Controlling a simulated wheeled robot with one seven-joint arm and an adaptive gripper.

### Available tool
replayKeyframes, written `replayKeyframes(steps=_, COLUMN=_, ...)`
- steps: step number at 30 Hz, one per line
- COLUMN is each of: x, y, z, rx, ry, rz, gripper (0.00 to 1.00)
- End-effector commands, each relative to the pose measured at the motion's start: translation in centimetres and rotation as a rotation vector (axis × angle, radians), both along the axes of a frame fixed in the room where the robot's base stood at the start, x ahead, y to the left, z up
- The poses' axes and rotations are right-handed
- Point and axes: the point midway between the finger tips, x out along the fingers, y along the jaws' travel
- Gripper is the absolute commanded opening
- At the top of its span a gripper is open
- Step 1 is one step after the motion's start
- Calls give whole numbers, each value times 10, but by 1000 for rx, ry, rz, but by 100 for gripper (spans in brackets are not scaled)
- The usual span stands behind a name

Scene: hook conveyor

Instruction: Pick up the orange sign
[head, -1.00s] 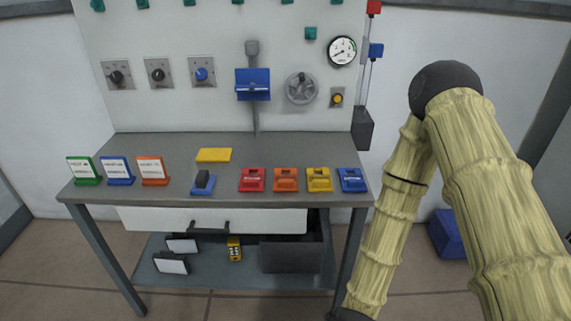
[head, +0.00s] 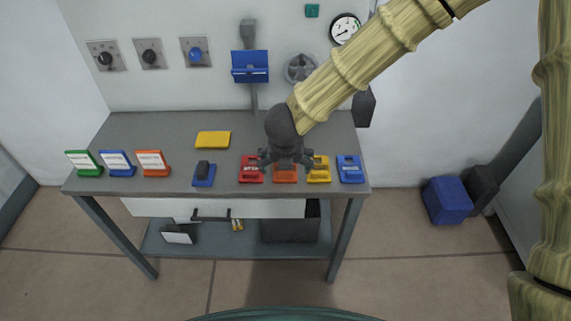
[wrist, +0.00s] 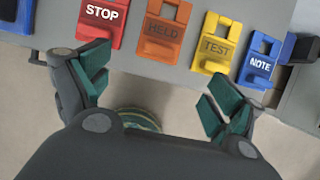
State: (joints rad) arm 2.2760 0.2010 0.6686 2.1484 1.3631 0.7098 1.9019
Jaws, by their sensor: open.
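An orange sign (head: 285,173), reading HELD in the wrist view (wrist: 163,30), lies near the front edge of the grey table between a red STOP sign (wrist: 102,20) and a yellow TEST sign (wrist: 218,43). Another orange sign with a white face (head: 153,163) stands at the table's left. My gripper (head: 286,163) is above the HELD sign, partly hiding it in the head view. Its green-padded fingers (wrist: 158,88) are spread wide and empty. In the wrist view the HELD sign is beyond the fingertips, apart from them.
A blue NOTE sign (head: 350,169) lies right of the TEST sign. A blue holder with a black block (head: 203,174), a yellow plate (head: 213,140), and green (head: 84,163) and blue (head: 118,163) signs are farther left. The panel behind carries knobs, a valve wheel and a gauge (head: 344,28).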

Motion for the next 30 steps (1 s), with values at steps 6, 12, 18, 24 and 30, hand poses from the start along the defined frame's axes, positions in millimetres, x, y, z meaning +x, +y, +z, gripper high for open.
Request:
replayKeyframes(steps=6, x=12, y=1, z=-28, rx=-2, ry=2, rz=3, gripper=93)
replayKeyframes(steps=12, x=17, y=1, z=-42, rx=-2, ry=1, rz=6, gripper=93)
replayKeyframes(steps=18, x=25, y=1, z=-49, rx=-3, ry=0, rz=5, gripper=93)
replayKeyframes(steps=24, x=41, y=2, z=-69, rx=-4, ry=1, rz=6, gripper=93)
replayKeyframes(steps=30, x=47, y=1, z=-85, rx=-3, ry=0, rz=5, gripper=93)
